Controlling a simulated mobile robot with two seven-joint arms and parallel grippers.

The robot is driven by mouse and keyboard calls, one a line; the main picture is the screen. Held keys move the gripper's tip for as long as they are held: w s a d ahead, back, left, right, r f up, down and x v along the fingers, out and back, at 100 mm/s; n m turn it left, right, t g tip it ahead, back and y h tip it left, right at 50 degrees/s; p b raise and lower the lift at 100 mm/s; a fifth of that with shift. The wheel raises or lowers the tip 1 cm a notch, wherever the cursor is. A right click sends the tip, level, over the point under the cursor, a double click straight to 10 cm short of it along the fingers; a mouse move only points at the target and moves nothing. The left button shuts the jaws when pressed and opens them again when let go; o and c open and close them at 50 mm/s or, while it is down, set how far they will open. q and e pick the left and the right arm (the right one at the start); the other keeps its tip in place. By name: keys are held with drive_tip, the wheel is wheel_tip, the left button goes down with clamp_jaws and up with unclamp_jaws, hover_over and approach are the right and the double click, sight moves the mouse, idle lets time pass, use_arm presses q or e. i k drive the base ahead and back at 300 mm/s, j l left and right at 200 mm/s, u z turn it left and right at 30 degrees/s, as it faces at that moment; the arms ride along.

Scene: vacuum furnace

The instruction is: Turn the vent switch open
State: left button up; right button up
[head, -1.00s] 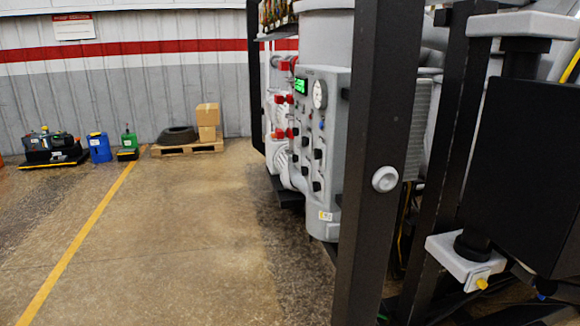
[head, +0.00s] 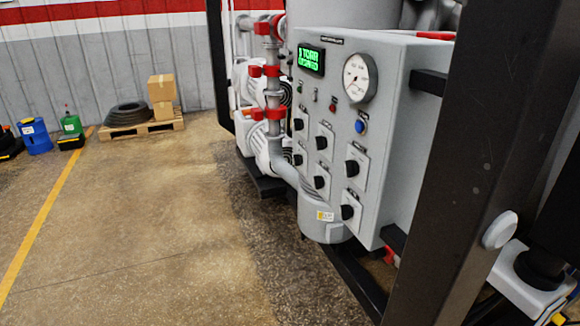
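The grey control panel (head: 401,140) of the furnace faces left of centre in the head view, seen at an angle. It carries several black rotary switches on white plates in two rows. The upper row includes an upper right switch (head: 353,168); the lower row includes a lower right switch (head: 347,212). Their labels are too small to read, so I cannot tell which is the vent switch or how it is set. A lit green display (head: 311,60), a round dial gauge (head: 359,78) and a blue button (head: 360,126) sit above the switches. Neither of my grippers is in view.
A thick dark frame post (head: 480,160) stands at the right, close to the panel. Grey pipes with red valves (head: 275,71) run along the panel's left side. The concrete floor (head: 150,230) at left is clear. A pallet (head: 150,127) with boxes and a tyre lies by the wall.

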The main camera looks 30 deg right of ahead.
sight(318, 180)
drive_tip(key=i, duration=2.8)
drive_tip(key=i+z, duration=0.35)
drive_tip(key=i+j+z, duration=0.25)
drive_tip(key=i+z, duration=0.15)
drive_tip(key=z, duration=1.5)
